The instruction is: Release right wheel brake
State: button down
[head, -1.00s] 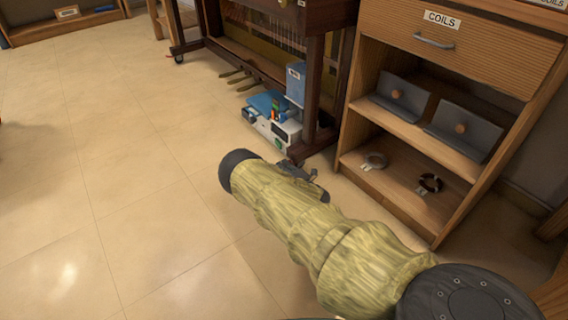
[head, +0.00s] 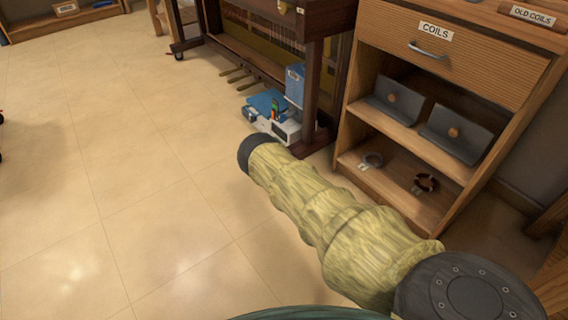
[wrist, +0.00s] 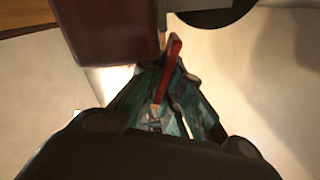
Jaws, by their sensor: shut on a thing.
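In the wrist view, a thin red lever (wrist: 172,54) stands between the teal-padded fingers of my gripper (wrist: 164,92). The fingers are shut on its lower part. The lever is next to a reddish-brown wooden block (wrist: 112,32), likely the piano's leg end, and below a dark rounded part (wrist: 215,15) that looks like the wheel. In the head view, the piano frame's near right leg (head: 313,88) stands beyond my arm. My gripper, the lever and the right wheel are hidden behind my arm there. The left caster (head: 178,57) shows farther back.
A wooden cabinet (head: 478,60) with a COILS drawer and open shelves stands close to my arm's right. A blue and white device (head: 275,118) sits on the floor by the piano leg. The tiled floor (head: 110,170) at left is open.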

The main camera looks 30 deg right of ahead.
jog(key=c, duration=1.6)
grip_release()
jog(key=shift+d, duration=0.1)
jog(key=s, duration=0.8)
jog(key=s+d, duration=0.1)
jog(key=s, duration=0.3)
